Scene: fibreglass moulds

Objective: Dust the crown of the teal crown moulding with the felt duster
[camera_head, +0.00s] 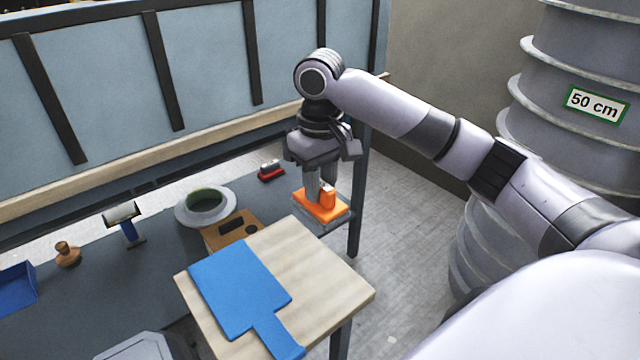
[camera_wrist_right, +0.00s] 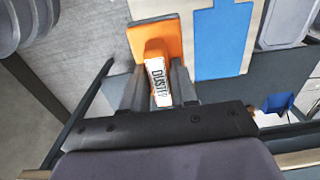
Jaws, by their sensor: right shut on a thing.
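The felt duster (camera_head: 312,207) has an orange back and handle with a grey pad below. My right gripper (camera_head: 322,185) is shut on its handle and holds it beyond the pale wooden tabletop, near the grey bench's right end. In the right wrist view, the duster (camera_wrist_right: 145,42) shows a white label, partly hidden, between the fingers (camera_wrist_right: 158,88). A round flanged piece (camera_head: 183,212) with a pale grey rim and dark green middle sits on the bench, left of the duster and apart from it. It looks like the moulding; its teal colour is not clear. My left gripper is not in view.
A blue paddle-shaped sheet (camera_head: 235,290) lies on the wooden tabletop (camera_head: 335,280). A brown board (camera_head: 213,241), red-based block (camera_head: 271,172), blue-handled tool (camera_head: 131,232), wooden knob (camera_head: 67,254) and blue tray (camera_head: 18,288) are on the bench. A blue-grey panel (camera_head: 110,80) stands behind.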

